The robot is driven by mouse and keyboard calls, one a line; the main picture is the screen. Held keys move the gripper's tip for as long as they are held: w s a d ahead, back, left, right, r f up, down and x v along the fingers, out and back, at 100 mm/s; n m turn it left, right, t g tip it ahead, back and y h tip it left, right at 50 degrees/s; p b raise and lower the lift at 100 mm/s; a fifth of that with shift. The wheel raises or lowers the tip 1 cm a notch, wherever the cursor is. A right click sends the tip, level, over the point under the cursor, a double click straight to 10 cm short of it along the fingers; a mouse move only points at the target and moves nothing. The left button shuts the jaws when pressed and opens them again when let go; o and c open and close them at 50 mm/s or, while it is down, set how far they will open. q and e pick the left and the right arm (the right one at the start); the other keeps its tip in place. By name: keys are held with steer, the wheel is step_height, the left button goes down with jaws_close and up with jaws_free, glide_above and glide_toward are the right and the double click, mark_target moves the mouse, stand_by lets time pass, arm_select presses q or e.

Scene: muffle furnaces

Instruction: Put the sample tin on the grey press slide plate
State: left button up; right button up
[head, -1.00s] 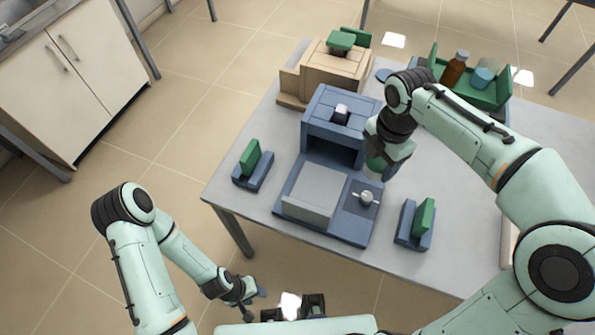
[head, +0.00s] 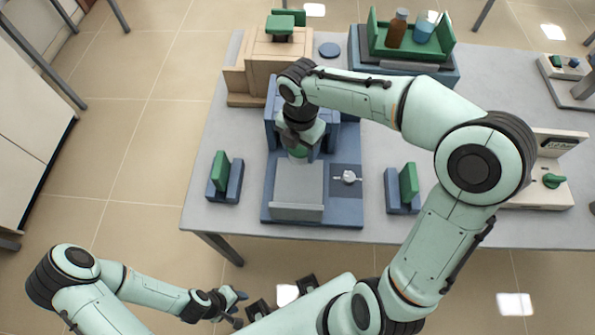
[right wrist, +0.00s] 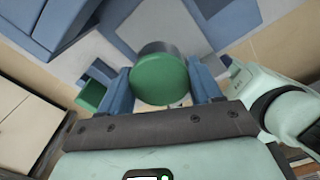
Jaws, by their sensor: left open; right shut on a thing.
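The sample tin has a round green lid (right wrist: 160,80) and a dark side. My right gripper (head: 299,152) is shut on it, with one blue finger on each side in the right wrist view (right wrist: 162,88). The grey slide plate (head: 297,188) lies in front of the blue press (head: 352,142). In the head view the tin is over the plate's back end, by the press opening. Whether it touches the plate I cannot tell. The plate also shows beyond the tin in the right wrist view (right wrist: 190,22). My left gripper (head: 238,307) is open and empty, low over the floor.
A small silver handle (head: 347,177) stands right of the plate. Blue holders with green blocks stand left (head: 235,180) and right (head: 393,191) of the press. Behind are a wooden box (head: 281,55) and a green tray (head: 445,47) with a bottle and cup. The table's front edge is clear.

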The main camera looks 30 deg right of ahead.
mark_target(299, 178)
arm_select(q)
steer(key=shift+s+f+b, duration=0.35)
steer(key=shift+f+b, duration=0.1)
steer(key=shift+f, duration=0.2)
steer(key=shift+s+f+b, duration=0.3)
steer(key=shift+f+b, duration=0.15)
steer(key=shift+f, duration=0.15)
arm_select(e)
step_height(299, 178, down, 13)
steer(key=shift+w+r, duration=0.1)
steer(key=shift+r, duration=0.1)
steer(key=shift+f, duration=0.2)
steer(key=o, duration=1.1)
arm_select(q)
steer(key=shift+f, duration=0.1)
arm_select(e)
steer(key=shift+r, duration=0.15)
steer(key=shift+r, duration=0.3)
step_height(299, 178, up, 11)
steer(key=shift+f+p, duration=0.15)
steer(key=shift+p, duration=0.85)
arm_select(q)
steer(key=shift+w+r, duration=0.35)
steer(key=shift+r, duration=0.3)
steer(key=shift+w+r, duration=0.35)
steer(key=shift+r, duration=0.3)
arm_select(e)
steer(key=shift+r, duration=0.4)
